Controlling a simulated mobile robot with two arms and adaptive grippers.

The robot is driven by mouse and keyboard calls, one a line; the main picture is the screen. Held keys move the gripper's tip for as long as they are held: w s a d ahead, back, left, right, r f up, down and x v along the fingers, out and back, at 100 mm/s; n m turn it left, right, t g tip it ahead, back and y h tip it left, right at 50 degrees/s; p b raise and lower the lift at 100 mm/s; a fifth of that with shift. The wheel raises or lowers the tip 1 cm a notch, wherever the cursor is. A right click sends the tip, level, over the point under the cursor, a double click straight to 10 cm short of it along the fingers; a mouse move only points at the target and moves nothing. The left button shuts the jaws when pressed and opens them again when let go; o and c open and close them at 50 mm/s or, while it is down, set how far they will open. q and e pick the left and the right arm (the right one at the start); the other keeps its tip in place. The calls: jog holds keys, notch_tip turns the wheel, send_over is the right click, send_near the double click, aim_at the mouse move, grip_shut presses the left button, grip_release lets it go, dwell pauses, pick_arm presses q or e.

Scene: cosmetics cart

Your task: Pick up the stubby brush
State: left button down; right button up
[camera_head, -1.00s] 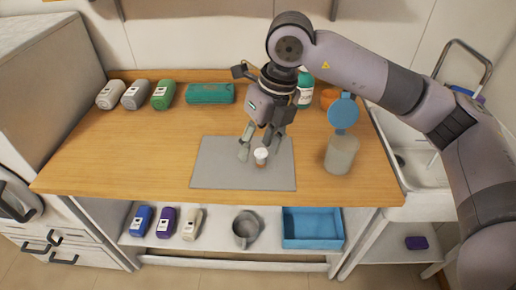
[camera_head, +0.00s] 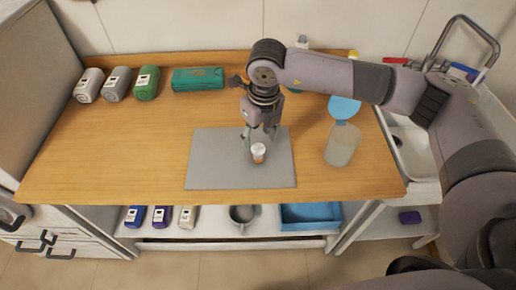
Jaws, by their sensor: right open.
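A small upright object with a white top and an orange-brown lower part, which looks like the stubby brush (camera_head: 259,153), stands on the grey mat (camera_head: 215,165), right of its middle. My right gripper (camera_head: 259,141) points down over the mat just behind the brush. Its fingers are apart, with nothing seen between them. From this angle I cannot tell whether a finger touches the brush. My left gripper is not in view.
A blue bin (camera_head: 311,216) and a grey mug (camera_head: 243,214) sit on the shelf below. The wooden top's left front is clear.

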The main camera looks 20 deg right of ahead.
aim_at(258, 147)
jog(key=shift+f+p, duration=0.35)
jog(key=shift+f, duration=0.55)
jog(key=f, duration=0.1)
jog(key=f+p, duration=0.2)
jog(key=shift+w+f, duration=0.3)
jog(key=shift+d+f, duration=0.1)
jog(key=shift+f, duration=0.45)
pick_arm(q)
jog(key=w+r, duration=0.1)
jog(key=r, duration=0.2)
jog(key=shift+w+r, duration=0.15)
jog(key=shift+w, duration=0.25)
pick_arm(e)
jog(key=shift+c, duration=0.5)
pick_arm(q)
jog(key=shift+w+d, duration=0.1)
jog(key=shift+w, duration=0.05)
pick_arm(e)
jog(key=c, duration=1.1)
jog(key=shift+o, duration=0.2)
jog(key=shift+w+r, duration=0.1)
